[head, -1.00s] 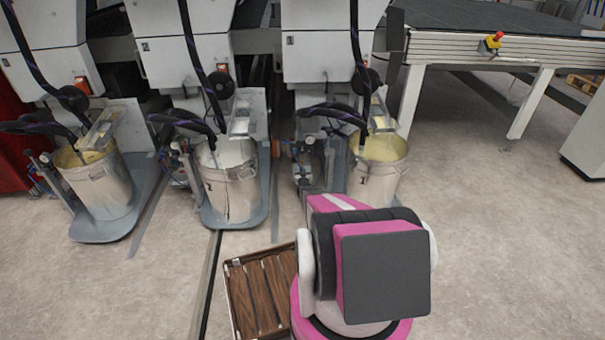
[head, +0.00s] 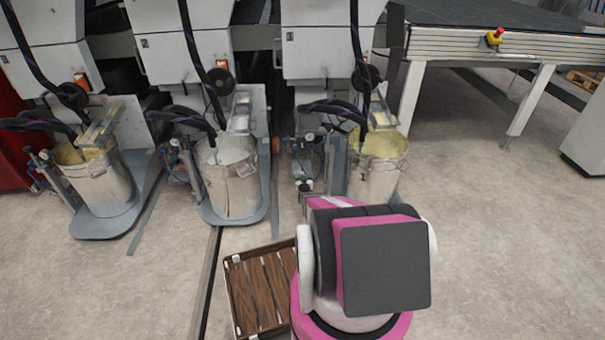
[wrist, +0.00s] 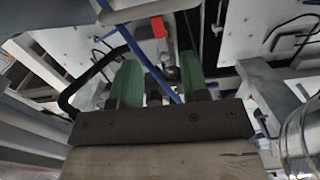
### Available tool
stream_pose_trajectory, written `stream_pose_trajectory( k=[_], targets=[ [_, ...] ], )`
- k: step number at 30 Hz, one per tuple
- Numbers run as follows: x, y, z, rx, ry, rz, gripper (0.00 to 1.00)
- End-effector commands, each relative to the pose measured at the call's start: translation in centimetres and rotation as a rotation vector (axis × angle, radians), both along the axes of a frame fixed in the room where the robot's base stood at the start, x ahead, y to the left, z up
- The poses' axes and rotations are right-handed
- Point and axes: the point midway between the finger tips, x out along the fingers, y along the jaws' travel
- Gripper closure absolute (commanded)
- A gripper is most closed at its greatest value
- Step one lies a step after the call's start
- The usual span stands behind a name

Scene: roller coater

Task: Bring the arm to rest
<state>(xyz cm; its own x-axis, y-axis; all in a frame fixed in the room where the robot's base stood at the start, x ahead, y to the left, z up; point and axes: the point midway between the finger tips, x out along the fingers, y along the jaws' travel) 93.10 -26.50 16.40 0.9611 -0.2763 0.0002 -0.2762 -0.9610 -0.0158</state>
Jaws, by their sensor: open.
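My arm (head: 385,265) folds up in the lower right of the head view, pink, white and dark grey. It hides my gripper from that view. In the wrist view my gripper (wrist: 162,75) has two green fingers standing apart with nothing held between them. A blue bar and dark machine parts show behind the fingers. I cannot tell how far off they are.
Three metal buckets, left (head: 100,185), middle (head: 229,182) and right (head: 375,167), stand under white machines with hoses. A dark wooden-slatted crate (head: 231,292) lies left of my arm. A long table (head: 500,47) is at upper right. Floor at right is clear.

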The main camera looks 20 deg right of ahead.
Motion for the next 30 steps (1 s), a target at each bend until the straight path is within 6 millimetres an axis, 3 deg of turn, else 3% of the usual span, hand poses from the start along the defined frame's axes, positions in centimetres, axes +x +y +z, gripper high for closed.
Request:
stream_pose_trajectory(
  k=[1, 6, 21, 26, 30],
  targets=[
    [-1.1, 0.3, 0.2, 0.0, 0.0, 0.0, 0.58],
    [-2.5, 0.7, 0.0, 0.001, 0.0, 0.0, 0.58],
    [-2.6, 0.9, 0.2, 0.001, 0.004, 0.001, 0.58],
    [-3.1, 2.4, 3.0, 0.02, 0.072, 0.018, 0.58],
    [-4.5, 5.3, 7.6, 0.055, 0.211, 0.048, 0.58]
  ],
)
